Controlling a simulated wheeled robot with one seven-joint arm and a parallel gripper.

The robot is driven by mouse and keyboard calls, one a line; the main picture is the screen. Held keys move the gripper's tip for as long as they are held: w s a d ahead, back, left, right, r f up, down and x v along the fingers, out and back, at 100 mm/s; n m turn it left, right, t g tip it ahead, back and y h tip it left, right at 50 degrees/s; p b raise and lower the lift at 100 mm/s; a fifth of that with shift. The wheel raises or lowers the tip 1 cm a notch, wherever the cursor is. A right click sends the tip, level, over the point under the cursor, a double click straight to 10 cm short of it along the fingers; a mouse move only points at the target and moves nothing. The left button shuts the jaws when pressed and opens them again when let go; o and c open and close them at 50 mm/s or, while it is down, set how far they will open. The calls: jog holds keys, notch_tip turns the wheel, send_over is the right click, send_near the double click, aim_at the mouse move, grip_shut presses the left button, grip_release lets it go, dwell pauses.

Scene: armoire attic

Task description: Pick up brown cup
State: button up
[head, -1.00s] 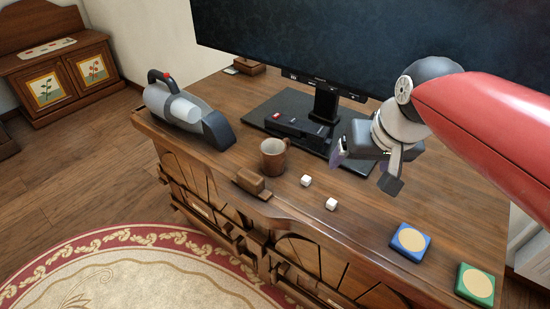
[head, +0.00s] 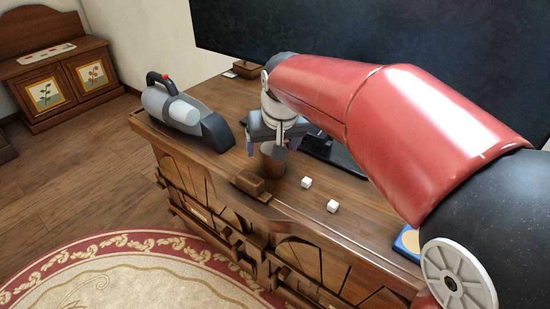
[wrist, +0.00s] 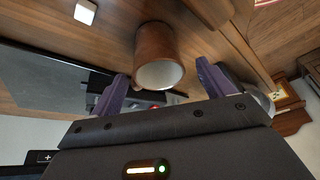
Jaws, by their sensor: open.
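The brown cup (head: 272,164) stands on the wooden cabinet top, partly hidden behind my gripper in the head view. In the wrist view the cup (wrist: 155,50) shows its brown side and pale inside, ahead of the fingers and roughly between their lines. My gripper (head: 266,146) is over the cup in the head view. In the wrist view its two purple fingertips (wrist: 162,80) are spread wide apart with nothing held between them. I cannot tell whether a finger touches the cup.
A grey handheld vacuum (head: 182,112) lies left of the cup. A small brown block-like object (head: 250,183) sits in front of it, and two white cubes (head: 319,194) lie to its right. A large dark screen (head: 390,55) stands behind. A blue tile (head: 407,243) is partly hidden by my arm.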

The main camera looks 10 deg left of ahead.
jog(key=x, duration=0.2)
jog(key=shift+w+f, duration=0.15)
jog(key=shift+f, duration=0.2)
jog(key=shift+c, duration=0.3)
jog(key=shift+r, duration=0.1)
jog(key=c, duration=1.1)
